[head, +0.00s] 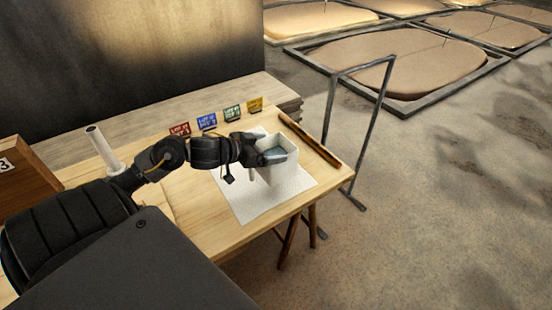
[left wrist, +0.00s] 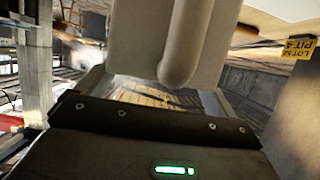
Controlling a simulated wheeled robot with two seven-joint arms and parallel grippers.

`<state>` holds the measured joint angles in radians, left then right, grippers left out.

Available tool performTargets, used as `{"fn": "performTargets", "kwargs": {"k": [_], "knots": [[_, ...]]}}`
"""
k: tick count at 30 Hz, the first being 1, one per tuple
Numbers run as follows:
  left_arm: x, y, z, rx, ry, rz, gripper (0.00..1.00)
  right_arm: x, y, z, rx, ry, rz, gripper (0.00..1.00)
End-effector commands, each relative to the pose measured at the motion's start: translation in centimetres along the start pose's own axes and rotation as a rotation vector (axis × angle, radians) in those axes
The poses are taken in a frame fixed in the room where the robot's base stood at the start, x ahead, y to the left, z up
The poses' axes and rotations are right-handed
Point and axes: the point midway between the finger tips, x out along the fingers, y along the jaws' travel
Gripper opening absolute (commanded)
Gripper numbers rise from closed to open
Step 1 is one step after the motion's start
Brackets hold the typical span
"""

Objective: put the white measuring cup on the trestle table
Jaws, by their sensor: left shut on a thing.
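The white measuring cup (head: 279,176) is a square, open-topped vessel with something bluish-grey inside, near the right end of the trestle table (head: 205,230). My left gripper (head: 256,152) reaches in from the left and is shut on the cup's near left side. In the left wrist view the cup's pale wall and rounded handle (left wrist: 184,50) fill the upper middle between the fingers. The cup looks upright over a white sheet (head: 251,206); I cannot tell whether it touches it. My right gripper is not in view.
A dark wooden rod (head: 310,141) lies by the right edge. A white cylinder (head: 104,150) stands at the left, near a brown box (head: 28,178) marked 3.

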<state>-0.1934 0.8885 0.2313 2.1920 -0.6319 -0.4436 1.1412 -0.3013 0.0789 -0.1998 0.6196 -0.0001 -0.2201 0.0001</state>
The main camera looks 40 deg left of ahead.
Motion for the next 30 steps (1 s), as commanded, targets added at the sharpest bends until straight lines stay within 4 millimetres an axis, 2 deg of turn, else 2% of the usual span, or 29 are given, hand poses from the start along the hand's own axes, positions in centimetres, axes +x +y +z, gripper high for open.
{"fn": "performTargets", "kwargs": {"k": [3,6,16,24,30], "knots": [[2.1,-0.3,0.9,-0.003,0.007,-0.001,0.25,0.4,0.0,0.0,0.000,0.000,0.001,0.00],[3.1,-0.4,1.4,-0.002,0.007,0.000,0.25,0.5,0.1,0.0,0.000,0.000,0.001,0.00],[4.3,-0.5,2.2,-0.002,0.006,0.001,0.25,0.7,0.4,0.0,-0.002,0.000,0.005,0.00],[5.8,-0.5,5.0,-0.001,0.004,0.001,0.25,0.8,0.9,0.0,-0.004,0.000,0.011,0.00],[5.9,-0.6,5.2,0.001,0.005,0.001,0.25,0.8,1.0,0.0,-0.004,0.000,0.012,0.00]]}}
